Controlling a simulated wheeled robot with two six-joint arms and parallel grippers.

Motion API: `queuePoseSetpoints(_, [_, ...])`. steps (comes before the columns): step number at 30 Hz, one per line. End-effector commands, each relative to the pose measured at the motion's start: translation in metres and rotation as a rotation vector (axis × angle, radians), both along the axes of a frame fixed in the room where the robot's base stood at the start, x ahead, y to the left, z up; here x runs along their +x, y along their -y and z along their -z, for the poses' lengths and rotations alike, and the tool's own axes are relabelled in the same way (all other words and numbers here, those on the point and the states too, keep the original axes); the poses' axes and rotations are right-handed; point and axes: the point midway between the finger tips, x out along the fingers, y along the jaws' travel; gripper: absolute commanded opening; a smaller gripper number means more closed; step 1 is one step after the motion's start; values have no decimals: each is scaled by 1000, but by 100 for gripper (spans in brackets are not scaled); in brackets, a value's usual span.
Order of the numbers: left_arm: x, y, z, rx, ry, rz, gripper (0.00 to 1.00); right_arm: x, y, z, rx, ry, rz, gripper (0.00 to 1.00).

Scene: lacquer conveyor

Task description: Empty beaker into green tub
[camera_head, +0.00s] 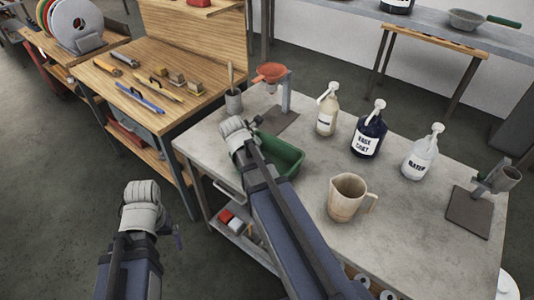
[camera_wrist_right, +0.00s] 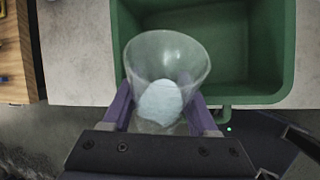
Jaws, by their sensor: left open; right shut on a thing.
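My right gripper (camera_wrist_right: 165,112) is shut on a clear beaker (camera_wrist_right: 168,52). Pale bluish-white contents (camera_wrist_right: 160,102) show inside it. In the right wrist view the beaker's mouth overlaps the rim and inside of the green tub (camera_wrist_right: 285,55); I cannot tell its exact height or tilt. In the head view the green tub (camera_head: 287,158) is on the grey table, partly covered by my right arm, and the beaker and right fingers are hidden. My left gripper (camera_head: 177,236) is open in front of the table, away from the tub, with its fingers barely showing.
On the grey table (camera_head: 300,215) stand a beige jug (camera_head: 345,198), several pump bottles such as the dark one (camera_head: 369,132), an orange funnel on a stand (camera_head: 270,72) and a grey cup (camera_head: 233,102). A wooden bench with tools (camera_head: 150,70) adjoins at the left.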

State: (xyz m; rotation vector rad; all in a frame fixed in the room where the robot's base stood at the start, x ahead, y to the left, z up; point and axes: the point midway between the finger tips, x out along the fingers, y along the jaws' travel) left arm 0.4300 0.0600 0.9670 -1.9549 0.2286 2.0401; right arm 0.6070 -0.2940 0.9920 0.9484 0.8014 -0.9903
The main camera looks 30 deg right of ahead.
Motion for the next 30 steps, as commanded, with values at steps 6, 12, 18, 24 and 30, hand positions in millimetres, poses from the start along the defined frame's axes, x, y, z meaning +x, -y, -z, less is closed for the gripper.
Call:
queuePoseSetpoints(6, [0, 0, -15, 0, 0, 0, 95, 0, -2, -12, 51, 1, 0, 0])
queuePoseSetpoints(12, [0, 0, -20, 0, 0, 1, 95, 0, -3, -16, 78, 0, 0, 0])
queuePoseSetpoints(18, [0, 0, -26, 0, 0, 1, 95, 0, -4, -20, 103, 1, 0, 0])
queuePoseSetpoints(24, [0, 0, -31, 0, 0, 1, 95, 0, -5, -24, 131, 2, 1, 0])
queuePoseSetpoints(30, [0, 0, -33, 0, 0, 1, 95, 0, -6, -25, 158, 3, 1, 0])
